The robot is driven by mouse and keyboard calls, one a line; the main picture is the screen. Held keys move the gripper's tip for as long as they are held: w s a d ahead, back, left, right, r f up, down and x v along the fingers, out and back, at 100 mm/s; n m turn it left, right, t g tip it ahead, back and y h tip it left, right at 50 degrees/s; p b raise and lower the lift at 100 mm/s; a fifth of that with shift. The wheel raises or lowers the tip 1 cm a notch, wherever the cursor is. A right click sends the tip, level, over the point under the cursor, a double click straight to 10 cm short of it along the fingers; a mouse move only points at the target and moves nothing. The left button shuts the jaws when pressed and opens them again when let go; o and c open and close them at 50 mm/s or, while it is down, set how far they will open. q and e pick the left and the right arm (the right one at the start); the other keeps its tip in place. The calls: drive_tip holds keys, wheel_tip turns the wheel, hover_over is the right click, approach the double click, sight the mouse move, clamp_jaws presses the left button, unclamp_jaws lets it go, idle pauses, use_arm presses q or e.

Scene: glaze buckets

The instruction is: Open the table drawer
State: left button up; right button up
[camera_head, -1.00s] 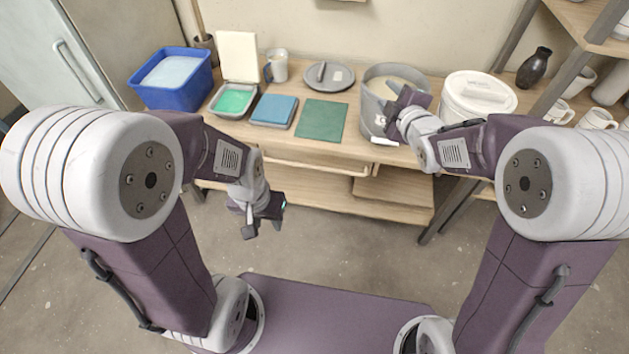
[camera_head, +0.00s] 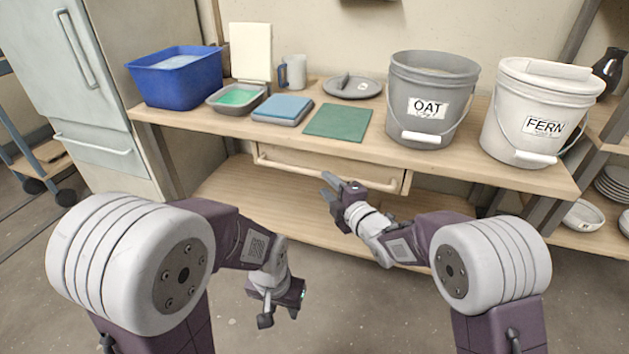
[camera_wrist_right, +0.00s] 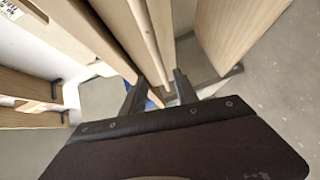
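The table drawer (camera_head: 300,178) has a pale wooden front under the tabletop and looks shut. Its long wooden bar handle (camera_head: 285,166) runs across the front. My right gripper (camera_head: 328,186) is open at the handle, in front of its middle, and hides part of the drawer front. In the right wrist view its two fingers (camera_wrist_right: 158,92) are apart, with a thin wooden bar running down between them; contact cannot be told. My left gripper (camera_head: 280,312) hangs low over the floor, away from the drawer; its finger gap is unclear.
On the table (camera_head: 165,118) stand a blue tub (camera_head: 176,85), a green-filled tray (camera_head: 232,105), blue and green tiles, a mug, a lid, and the OAT (camera_head: 425,85) and FERN (camera_head: 530,95) buckets. A lower shelf (camera_head: 240,205) lies beneath. The floor in front is clear.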

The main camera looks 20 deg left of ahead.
sight(316, 175)
drive_tip(key=b+x, duration=0.3)
drive_tip(key=x, duration=0.4)
drive_tip(key=shift+w+a+f, duration=0.15)
drive_tip(key=shift+w, duration=0.05)
drive_tip(key=shift+w+a, duration=0.25)
drive_tip(key=shift+w, duration=0.05)
clamp_jaws()
idle(0.8)
